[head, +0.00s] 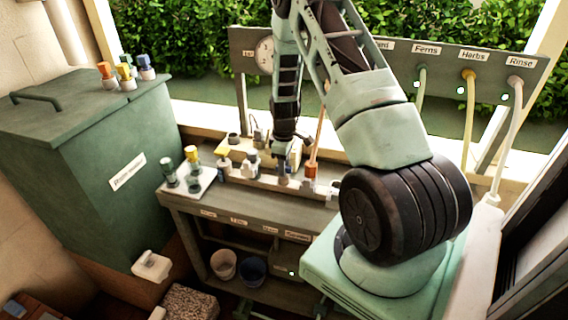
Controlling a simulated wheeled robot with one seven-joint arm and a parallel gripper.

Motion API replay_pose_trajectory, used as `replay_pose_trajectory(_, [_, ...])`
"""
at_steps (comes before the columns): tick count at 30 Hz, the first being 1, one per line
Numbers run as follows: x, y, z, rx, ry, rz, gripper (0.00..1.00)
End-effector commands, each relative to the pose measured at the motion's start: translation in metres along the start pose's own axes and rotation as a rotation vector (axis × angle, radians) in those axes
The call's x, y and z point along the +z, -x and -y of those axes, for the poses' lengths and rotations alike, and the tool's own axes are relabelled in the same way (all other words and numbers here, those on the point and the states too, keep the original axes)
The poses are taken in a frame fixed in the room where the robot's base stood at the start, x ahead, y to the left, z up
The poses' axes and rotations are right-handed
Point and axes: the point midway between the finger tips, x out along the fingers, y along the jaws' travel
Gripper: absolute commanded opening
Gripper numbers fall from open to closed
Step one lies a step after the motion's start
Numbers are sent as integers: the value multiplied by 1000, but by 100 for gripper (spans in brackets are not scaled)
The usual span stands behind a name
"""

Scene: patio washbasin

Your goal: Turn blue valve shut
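My gripper (287,155) points down over the back of the grey bench (185,200), just above a pale bar with several small fittings on it. Its fingers are small and dark here, and I cannot tell whether they are open or shut. An orange fitting (311,171) stands just right of the gripper, with a tube rising from it. I cannot make out a blue valve for certain on the bar; the gripper and my arm cover part of that area.
A green bin (75,160) at left carries orange-, yellow- and blue-topped pieces (145,66). Hoses (468,120) hang from a labelled board at right. Two cups stand below.

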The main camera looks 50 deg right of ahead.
Motion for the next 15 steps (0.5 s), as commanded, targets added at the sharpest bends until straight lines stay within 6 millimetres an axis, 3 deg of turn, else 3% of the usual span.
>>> replay_pose_trajectory(1, [0, 0, 0, 0, 0, 0, 37])
replay_pose_trajectory(5, [0, 0, 0, 0, 0, 0, 1])
replay_pose_trajectory(15, [0, 0, 0, 0, -22, 0, 0])
